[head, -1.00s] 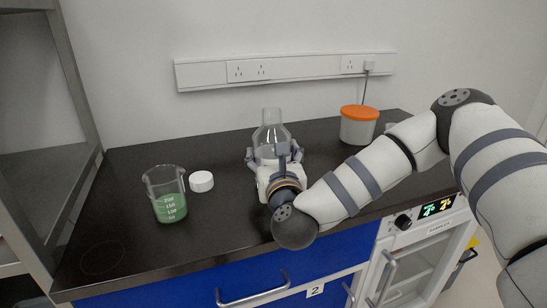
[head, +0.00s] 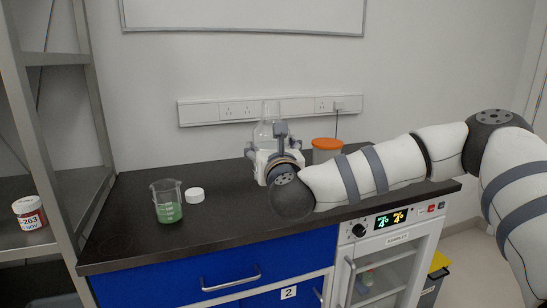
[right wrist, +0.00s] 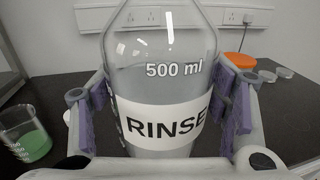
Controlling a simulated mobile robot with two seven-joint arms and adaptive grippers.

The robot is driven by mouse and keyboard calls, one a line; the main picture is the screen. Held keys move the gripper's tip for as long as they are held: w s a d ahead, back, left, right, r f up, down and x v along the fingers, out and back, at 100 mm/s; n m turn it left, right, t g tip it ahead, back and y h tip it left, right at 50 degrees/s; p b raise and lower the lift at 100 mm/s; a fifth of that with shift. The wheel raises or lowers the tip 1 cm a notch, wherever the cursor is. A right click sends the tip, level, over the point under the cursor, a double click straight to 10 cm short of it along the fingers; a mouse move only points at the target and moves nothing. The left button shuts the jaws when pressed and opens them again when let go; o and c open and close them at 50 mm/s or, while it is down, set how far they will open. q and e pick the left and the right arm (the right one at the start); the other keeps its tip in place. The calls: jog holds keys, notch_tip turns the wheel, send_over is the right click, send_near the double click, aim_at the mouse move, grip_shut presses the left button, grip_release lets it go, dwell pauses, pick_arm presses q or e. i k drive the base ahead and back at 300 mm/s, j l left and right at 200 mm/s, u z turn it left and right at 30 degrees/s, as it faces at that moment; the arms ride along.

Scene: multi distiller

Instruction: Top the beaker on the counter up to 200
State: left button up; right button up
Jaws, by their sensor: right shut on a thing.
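The beaker (head: 167,203) stands upright on the dark counter (head: 240,210), left of centre, with green liquid in its lower part. It also shows at the left edge of the right wrist view (right wrist: 22,137). My right gripper (head: 270,140) is around a clear bottle (head: 271,114). In the right wrist view the bottle (right wrist: 160,72) carries a label reading RINSE and a 500 ml mark, and the purple finger pads are on both its sides. The bottle is upright; its base is hidden. My left gripper is not in view.
A white cap (head: 195,195) lies beside the beaker. A white tub with an orange lid (head: 327,144) stands behind my right arm. A metal shelf (head: 55,150) with a labelled jar (head: 29,213) is at the left. The counter's front left is clear.

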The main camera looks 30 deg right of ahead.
aim_at(166, 193)
jog(key=i+j+z, duration=0.3)
jog(key=j, duration=0.35)
jog(key=i+j+z, duration=0.15)
jog(key=j, duration=0.2)
jog(key=i, duration=0.05)
